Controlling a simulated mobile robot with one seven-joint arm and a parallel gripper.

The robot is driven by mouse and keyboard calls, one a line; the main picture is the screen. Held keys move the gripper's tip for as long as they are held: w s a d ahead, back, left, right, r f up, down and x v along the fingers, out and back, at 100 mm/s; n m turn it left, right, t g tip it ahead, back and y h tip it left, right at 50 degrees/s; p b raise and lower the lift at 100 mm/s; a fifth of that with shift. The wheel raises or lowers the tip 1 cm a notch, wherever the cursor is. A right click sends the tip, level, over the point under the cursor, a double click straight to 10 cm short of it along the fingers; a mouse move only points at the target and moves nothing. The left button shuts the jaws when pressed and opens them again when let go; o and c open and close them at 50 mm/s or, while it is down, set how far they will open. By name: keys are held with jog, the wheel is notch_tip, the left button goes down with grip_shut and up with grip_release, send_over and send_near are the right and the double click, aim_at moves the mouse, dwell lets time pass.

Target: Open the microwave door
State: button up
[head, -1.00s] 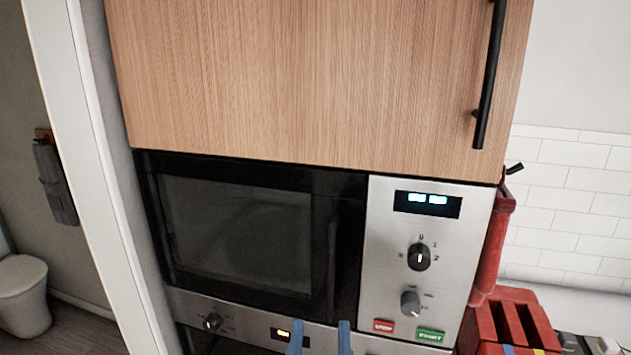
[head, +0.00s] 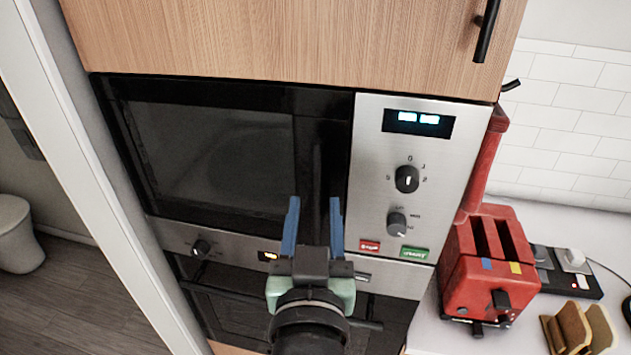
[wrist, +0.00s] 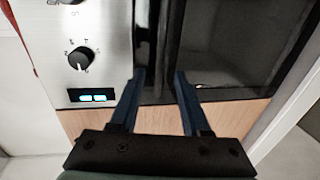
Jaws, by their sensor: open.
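The microwave (head: 205,155) is built into a cabinet, with a black glass door and a steel control panel on its right. The door looks shut. Its dark vertical handle (head: 318,165) runs near the door's right edge and is hard to make out against the black. My gripper (head: 313,205) is open, its two blue fingers pointing up in front of the handle's lower part. In the wrist view the open fingers (wrist: 157,78) reach toward the dark handle (wrist: 143,35), which shows between and beyond them. I cannot tell whether they touch it.
The control panel (head: 410,185) has a lit display, knobs and red and green buttons. An oven (head: 240,300) is below and a wooden cabinet door (head: 290,40) above. A red toaster (head: 488,265) stands on the counter at right. A white door frame (head: 85,190) is at left.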

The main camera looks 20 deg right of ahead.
aim_at(315, 185)
jog(key=p+x, duration=0.2)
jog(key=x, duration=0.5)
jog(key=shift+c, duration=0.2)
grip_shut()
dwell(1.2)
